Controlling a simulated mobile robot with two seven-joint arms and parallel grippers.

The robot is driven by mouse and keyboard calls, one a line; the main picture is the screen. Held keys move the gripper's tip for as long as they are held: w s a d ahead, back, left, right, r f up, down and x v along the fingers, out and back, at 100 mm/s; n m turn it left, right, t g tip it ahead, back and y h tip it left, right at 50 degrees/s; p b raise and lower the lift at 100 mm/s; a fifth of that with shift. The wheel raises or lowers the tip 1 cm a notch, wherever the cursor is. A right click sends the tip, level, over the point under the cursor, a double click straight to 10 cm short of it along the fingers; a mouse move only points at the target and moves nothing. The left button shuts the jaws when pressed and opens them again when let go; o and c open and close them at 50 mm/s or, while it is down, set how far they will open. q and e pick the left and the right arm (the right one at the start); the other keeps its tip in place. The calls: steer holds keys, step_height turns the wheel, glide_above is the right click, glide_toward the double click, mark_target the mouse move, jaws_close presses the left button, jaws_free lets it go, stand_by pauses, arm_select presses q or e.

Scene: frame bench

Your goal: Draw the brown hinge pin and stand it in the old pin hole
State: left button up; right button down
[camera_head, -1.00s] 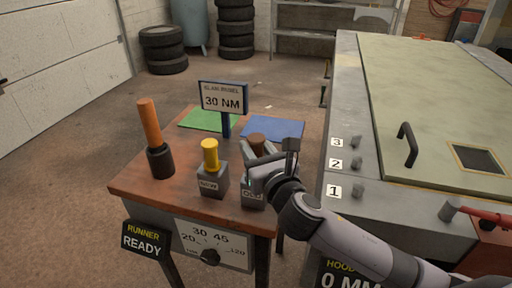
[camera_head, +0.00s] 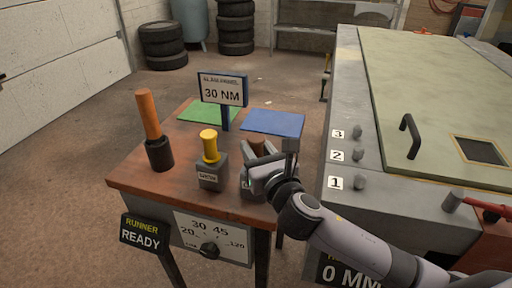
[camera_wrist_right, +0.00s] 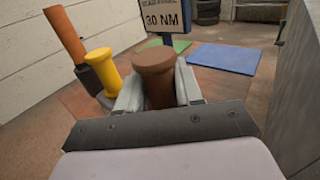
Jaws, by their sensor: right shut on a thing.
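The brown hinge pin (camera_head: 258,146) is upright between the fingers of my right gripper (camera_head: 260,160), at the right side of the bench. In the right wrist view the pin's wide round head (camera_wrist_right: 155,61) stands above the closed fingers (camera_wrist_right: 157,92). The grey old pin block (camera_head: 250,194) is under the gripper and mostly hidden by it. The hole and the pin's lower end are hidden, so I cannot tell how deep the pin sits. A yellow pin (camera_head: 209,144) stands in the grey block marked NEW (camera_head: 212,178) to the left. My left gripper is not in view.
An orange-handled tool (camera_head: 149,115) stands in a dark holder at the bench's left. A sign reading 30 NM (camera_head: 222,92), a green mat (camera_head: 208,111) and a blue mat (camera_head: 273,122) are behind. The hood (camera_head: 440,100) with knobs and a handle is close on the right.

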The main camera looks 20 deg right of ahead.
steer(key=shift+f+b, duration=0.3)
steer(key=shift+f, duration=0.25)
steer(key=c, duration=0.7)
jaws_free()
steer(key=shift+o, duration=0.2)
steer(key=s, duration=0.7)
steer(key=shift+d, duration=0.3)
steer(key=shift+s, duration=0.1)
